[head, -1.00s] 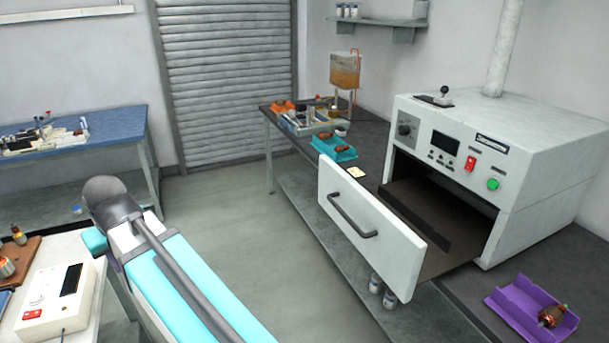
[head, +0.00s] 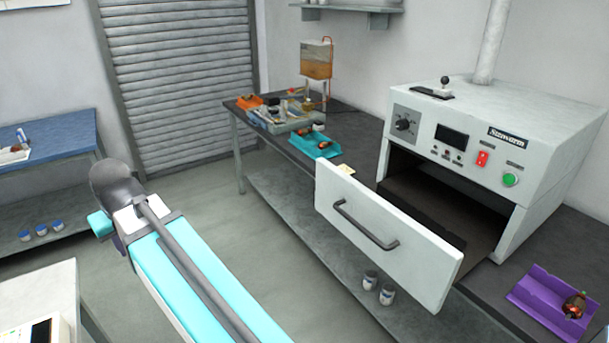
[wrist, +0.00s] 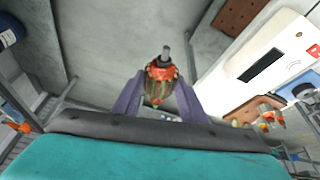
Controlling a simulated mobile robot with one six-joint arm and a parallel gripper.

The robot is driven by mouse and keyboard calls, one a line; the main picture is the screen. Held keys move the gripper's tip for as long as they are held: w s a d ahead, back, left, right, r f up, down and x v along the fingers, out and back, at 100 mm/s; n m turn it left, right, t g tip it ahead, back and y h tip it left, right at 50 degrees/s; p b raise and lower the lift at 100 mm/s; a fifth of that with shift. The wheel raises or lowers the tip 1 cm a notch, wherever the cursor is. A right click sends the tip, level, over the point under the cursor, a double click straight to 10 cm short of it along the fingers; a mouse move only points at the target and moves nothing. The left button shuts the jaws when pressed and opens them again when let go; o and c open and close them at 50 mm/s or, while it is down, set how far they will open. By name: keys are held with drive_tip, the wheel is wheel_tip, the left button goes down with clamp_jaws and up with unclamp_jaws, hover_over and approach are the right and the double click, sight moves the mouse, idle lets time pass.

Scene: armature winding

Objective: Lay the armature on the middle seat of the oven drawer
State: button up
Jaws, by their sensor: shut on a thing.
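In the wrist view my gripper (wrist: 160,100) is shut on an armature (wrist: 161,72), a red and orange wound part with a grey shaft end. It is held between the purple fingers, above the floor. In the head view only my arm shows; the gripper and the held armature are hidden. The white oven (head: 465,135) stands at the right. Its drawer (head: 385,235) is pulled out, with a white front and a grey handle. The drawer's seats are hidden behind its front and in dark shade, so I cannot make out the middle seat.
A purple tray (head: 530,290) with another armature (head: 574,304) lies right of the drawer on the dark bench (head: 355,122). A teal tray (head: 304,149) and a grey tray of parts stand at the bench's far end. Open floor (head: 225,195) lies left of the drawer.

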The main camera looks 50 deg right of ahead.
drive_tip(key=shift+w+d, duration=0.15)
drive_tip(key=shift+w, duration=0.25)
